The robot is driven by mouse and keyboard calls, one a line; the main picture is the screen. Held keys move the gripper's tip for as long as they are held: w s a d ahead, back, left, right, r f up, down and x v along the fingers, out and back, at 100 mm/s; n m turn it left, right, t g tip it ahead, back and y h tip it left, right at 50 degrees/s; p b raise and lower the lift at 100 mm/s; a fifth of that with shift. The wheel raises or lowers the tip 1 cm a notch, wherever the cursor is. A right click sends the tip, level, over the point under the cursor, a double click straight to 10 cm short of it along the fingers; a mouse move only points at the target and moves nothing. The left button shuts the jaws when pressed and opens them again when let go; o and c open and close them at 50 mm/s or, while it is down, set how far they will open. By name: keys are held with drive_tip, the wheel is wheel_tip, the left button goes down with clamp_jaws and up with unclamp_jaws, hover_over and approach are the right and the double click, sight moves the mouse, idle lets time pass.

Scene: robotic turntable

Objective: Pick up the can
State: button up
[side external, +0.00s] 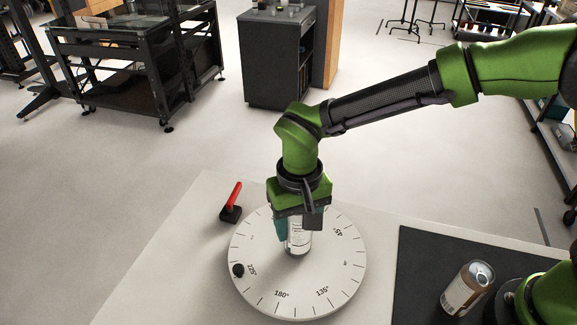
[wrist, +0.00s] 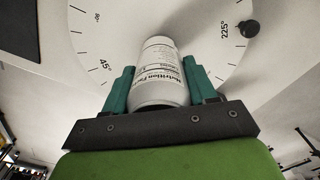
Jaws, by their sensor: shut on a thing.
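A white can with a printed nutrition label (side external: 299,240) is at the middle of the round white turntable (side external: 252,285). My gripper (side external: 299,228) comes down on it from above, with its teal fingers on either side of it. In the wrist view the same can (wrist: 160,68) lies between the two teal fingers, and my gripper (wrist: 159,80) is shut on it. The can's upper end is hidden by my gripper in the side view. I cannot tell whether its base touches the turntable.
A second can (side external: 467,288) stands on the dark mat (side external: 420,262) at the right, near my base. A red-handled tool with a black block (side external: 232,205) is left of the turntable. A black knob (side external: 238,270) sits on the turntable's left rim. The table's left part is clear.

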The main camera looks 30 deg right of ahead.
drive_tip(key=shift+r, duration=0.45)
wheel_tip(320, 180, up, 2)
drive_tip(key=shift+r, duration=0.15)
drive_tip(key=s+d, duration=0.3)
drive_tip(key=s+d+r, duration=0.1)
drive_tip(key=s+d, duration=0.2)
drive_tip(key=s, duration=0.1)
drive_tip(key=s+d, duration=0.3)
drive_tip(key=s, duration=0.1)
drive_tip(key=shift+s+d+r, duration=0.2)
drive_tip(key=shift+s+d, duration=0.05)
drive_tip(key=shift+d, duration=0.15)
drive_tip(key=shift+n, duration=0.8)
drive_tip(key=w+a+f, duration=0.1)
drive_tip(key=w+a, duration=0.2)
drive_tip(key=w+a+f, duration=0.2)
drive_tip(key=w+a, duration=0.1)
drive_tip(key=w, duration=0.1)
drive_tip(key=w+a+f, duration=0.1)
drive_tip(key=w+a, duration=0.2)
drive_tip(key=w, duration=0.1)
drive_tip(key=shift+w+a+f, duration=0.15)
drive_tip(key=shift+a, duration=0.15)
drive_tip(key=shift+w+a, duration=0.1)
drive_tip(key=n, duration=0.3)
drive_tip(key=shift+f, duration=0.3)
drive_tip(key=o, duration=1.4)
